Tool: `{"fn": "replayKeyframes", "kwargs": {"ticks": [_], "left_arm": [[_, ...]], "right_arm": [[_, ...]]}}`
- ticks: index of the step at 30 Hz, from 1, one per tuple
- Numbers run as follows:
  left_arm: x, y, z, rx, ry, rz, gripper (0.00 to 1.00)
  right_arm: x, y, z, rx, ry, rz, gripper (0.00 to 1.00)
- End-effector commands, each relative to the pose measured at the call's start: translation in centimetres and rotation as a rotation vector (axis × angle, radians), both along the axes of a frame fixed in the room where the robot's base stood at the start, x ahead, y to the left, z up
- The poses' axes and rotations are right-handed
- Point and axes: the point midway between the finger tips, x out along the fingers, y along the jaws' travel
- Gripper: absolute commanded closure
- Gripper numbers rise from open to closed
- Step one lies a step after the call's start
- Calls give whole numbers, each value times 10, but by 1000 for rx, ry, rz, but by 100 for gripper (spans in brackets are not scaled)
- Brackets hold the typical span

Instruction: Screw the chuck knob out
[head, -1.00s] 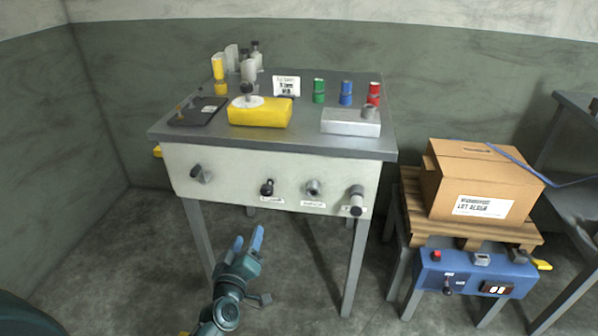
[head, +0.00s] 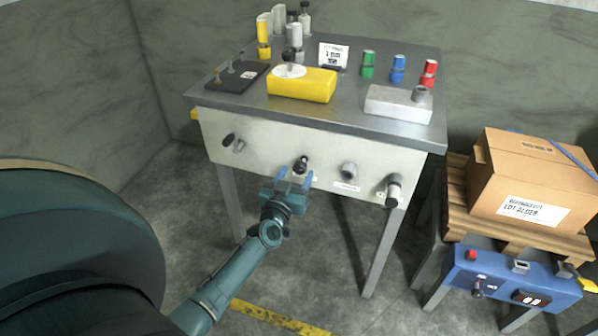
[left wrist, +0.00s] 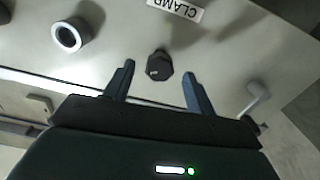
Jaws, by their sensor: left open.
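A black faceted knob (head: 301,164) sticks out of the pale front panel of the grey-topped table. In the left wrist view this knob (left wrist: 160,65) lies between and beyond my fingertips, with an upside-down label reading CLAMP beside it. My left gripper (head: 295,176) is open and empty, its two blue fingers pointing at the knob from just in front. I see no contact; the exact gap is unclear. A grey handle with a black end (head: 393,191) sits at the panel's right. No label reading "chuck" is legible. My right gripper is out of view.
A grey ring-shaped socket (head: 348,171) and a lever (head: 233,142) flank the knob on the panel. A yellow block (head: 302,84) and a grey metal block (head: 398,103) stand on the table top. A carton (head: 535,185) stands on a pallet at right. Floor below the panel is open.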

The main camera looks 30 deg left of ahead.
Motion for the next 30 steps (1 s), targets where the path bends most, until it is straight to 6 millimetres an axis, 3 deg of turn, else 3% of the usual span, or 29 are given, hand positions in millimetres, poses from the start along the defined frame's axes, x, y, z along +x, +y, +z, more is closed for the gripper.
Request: {"fn": "replayKeyframes", "kwargs": {"ticks": [6, 17, 30], "left_arm": [[23, 5, 0, 0, -1, -1, 45], [26, 6, 0, 0, 1, -1, 45], [26, 6, 0, 0, 1, -1, 81]], "right_arm": [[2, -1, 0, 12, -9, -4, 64], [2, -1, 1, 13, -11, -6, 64], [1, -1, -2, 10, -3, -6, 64]]}}
